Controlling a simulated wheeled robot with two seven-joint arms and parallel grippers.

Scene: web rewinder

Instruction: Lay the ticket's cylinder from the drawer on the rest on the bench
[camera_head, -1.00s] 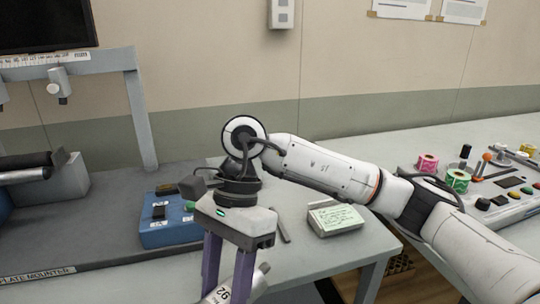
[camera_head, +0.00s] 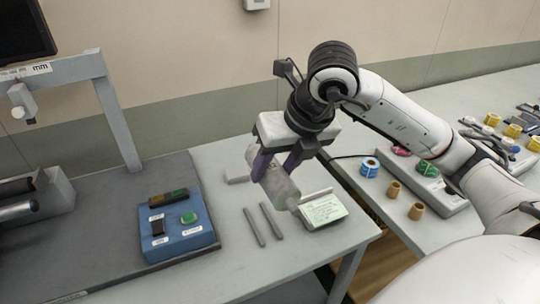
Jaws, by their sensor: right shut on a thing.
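My right gripper (camera_head: 275,168) is shut on a pale grey cylinder (camera_head: 279,188), with a purple finger on each side of it. The cylinder is tilted, its lower end toward the ticket (camera_head: 323,210), a pale green card on a small stand. It appears to be held above the bench; any contact is hard to tell. Two short grey bars (camera_head: 262,224) lie side by side on the bench just in front of the cylinder; I cannot tell whether they are the rest. My left gripper and the drawer are not in view.
A blue control box (camera_head: 178,226) with a green button stands left of the bars on the dark mounter bed. Brown cores (camera_head: 416,211) and a blue-and-white roll (camera_head: 370,167) stand on the right table. The bench front (camera_head: 225,270) is clear.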

